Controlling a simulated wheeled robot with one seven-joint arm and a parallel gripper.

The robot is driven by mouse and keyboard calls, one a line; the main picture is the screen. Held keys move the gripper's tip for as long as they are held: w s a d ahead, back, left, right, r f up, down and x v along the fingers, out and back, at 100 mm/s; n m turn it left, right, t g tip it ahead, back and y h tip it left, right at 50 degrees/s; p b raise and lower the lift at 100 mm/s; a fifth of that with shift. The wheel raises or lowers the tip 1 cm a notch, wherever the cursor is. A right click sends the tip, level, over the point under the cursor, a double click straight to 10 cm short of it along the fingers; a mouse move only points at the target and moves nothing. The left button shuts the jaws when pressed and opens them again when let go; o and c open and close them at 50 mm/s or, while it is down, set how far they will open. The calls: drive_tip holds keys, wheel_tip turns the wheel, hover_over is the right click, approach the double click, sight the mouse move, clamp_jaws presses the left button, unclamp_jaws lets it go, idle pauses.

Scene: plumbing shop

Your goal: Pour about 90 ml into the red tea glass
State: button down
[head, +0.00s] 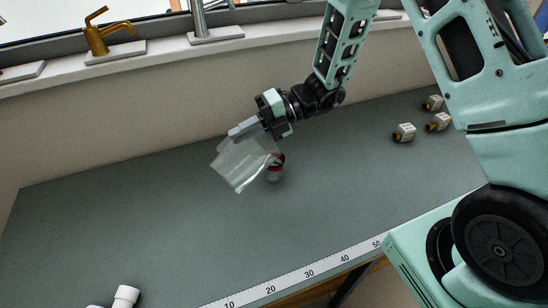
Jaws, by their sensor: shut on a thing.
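My gripper (245,127) is shut on a clear, see-through vessel (236,163) and holds it tilted above the bench, its lower end toward the lower right. The red tea glass (274,171) is a small glass with a red band; it stands on the bench just right of the vessel and below my gripper. The vessel partly overlaps the glass in the head view. I cannot tell whether the two touch, how much liquid either holds, or whether any is flowing.
The grey-green bench (150,220) is mostly clear. Several small white-and-brass fittings (404,132) lie at the right. A measuring strip (310,273) runs along the front edge. White pipe pieces (125,297) lie at the front left. Taps (98,40) stand on the sill behind.

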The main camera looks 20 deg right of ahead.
sight(226, 171)
drive_tip(key=a+f+h, duration=0.1)
drive_tip(key=s+a, duration=0.1)
drive_tip(key=a+f+h, duration=0.1)
drive_tip(key=shift+s+a+f+n+t+h, duration=0.25)
drive_tip(key=shift+s+f+n+t+h, duration=0.05)
drive_tip(key=shift+s+f+n, duration=0.1)
drive_tip(key=shift+s+a+f+h+b, duration=0.2)
drive_tip(key=shift+a+f+h+b, duration=0.25)
drive_tip(key=shift+f, duration=0.2)
drive_tip(key=shift+a+f, duration=0.15)
drive_tip(key=shift+f, duration=0.05)
idle(1.2)
drive_tip(key=shift+s+a+f+n+h+b, duration=0.1)
drive_tip(key=shift+a+f+n+h+b, duration=0.05)
drive_tip(key=shift+f+n+h+b, duration=0.2)
drive_tip(key=f+b, duration=0.1)
drive_tip(key=a+f+h+b, duration=0.1)
drive_tip(key=s+a+f+t+h+b, duration=0.1)
drive_tip(key=shift+f+n+b, duration=0.25)
drive_tip(key=shift+b, duration=0.1)
drive_tip(key=s+a+f+n+t+h+b, duration=0.1)
drive_tip(key=s+a+f+t+h+b, duration=0.1)
drive_tip(key=a+f+h+b, duration=0.4)
drive_tip(key=shift+s+a+f+n+t+h+b, duration=0.2)
drive_tip(key=shift+s+a+n+t+h+b, duration=0.15)
drive_tip(key=shift+b, duration=0.5)
